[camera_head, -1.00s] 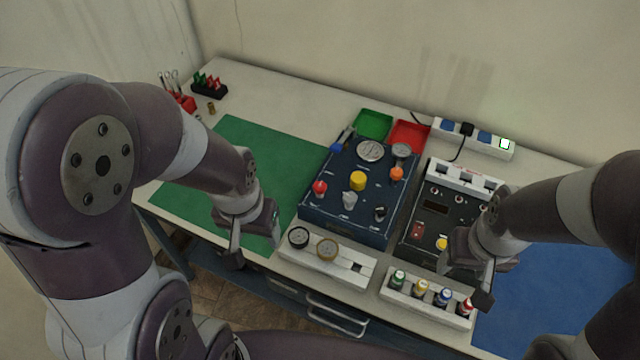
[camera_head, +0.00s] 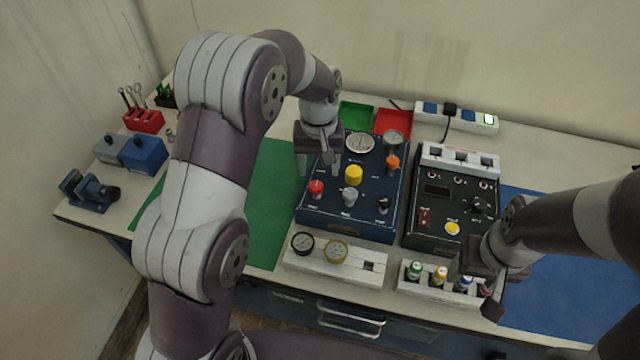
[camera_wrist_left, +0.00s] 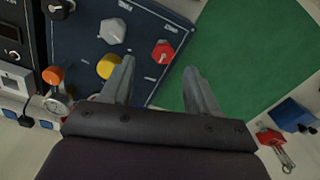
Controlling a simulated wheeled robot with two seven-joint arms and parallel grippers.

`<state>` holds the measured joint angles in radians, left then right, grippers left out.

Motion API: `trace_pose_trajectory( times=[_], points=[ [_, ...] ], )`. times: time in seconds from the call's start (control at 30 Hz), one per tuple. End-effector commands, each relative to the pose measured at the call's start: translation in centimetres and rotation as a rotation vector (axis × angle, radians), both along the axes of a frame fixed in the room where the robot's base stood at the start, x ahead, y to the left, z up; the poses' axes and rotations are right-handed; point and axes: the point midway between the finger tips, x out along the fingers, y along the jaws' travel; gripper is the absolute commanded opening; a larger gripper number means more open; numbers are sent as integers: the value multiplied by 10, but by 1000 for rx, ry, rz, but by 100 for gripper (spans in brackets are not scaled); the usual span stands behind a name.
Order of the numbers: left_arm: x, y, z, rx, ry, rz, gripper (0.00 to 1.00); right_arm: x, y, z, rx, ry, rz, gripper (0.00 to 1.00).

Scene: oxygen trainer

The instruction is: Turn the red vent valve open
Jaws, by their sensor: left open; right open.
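The red vent valve (camera_head: 316,187) is a small red knob at the left front of the dark blue panel box (camera_head: 345,225). It also shows in the left wrist view as a red knob (camera_wrist_left: 162,51), ahead of and roughly between the fingertips, apart from them. My left gripper (camera_head: 316,165) is open and empty, above the panel's left back part, behind the red knob in the head view; its two fingers (camera_wrist_left: 160,70) show in the wrist view. My right gripper (camera_head: 480,295) is over the bottle rack; its fingers are partly hidden.
A yellow knob (camera_head: 354,175), grey knob (camera_head: 349,197), black knob (camera_head: 384,204) and orange knob (camera_head: 393,162) stand near the red one. A black control box (camera_head: 430,237) is to the right. The green mat (camera_head: 268,225) is clear.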

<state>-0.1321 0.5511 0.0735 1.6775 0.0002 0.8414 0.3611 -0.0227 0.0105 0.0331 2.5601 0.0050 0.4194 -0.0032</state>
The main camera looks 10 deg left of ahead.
Motion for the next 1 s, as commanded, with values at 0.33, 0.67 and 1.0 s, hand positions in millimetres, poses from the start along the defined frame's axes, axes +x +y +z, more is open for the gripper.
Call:
trace_pose_trajectory(
  times=[0.33,0.67,1.0],
  points=[
    [0,1,-61,0,-1,-1,60,0,0,13,0,0,0,63],
    [0,1,-66,-1,-2,-1,54,0,0,12,0,0,0,63],
    [0,1,-66,0,-2,1,4,0,0,13,0,0,0,63]
  ],
)
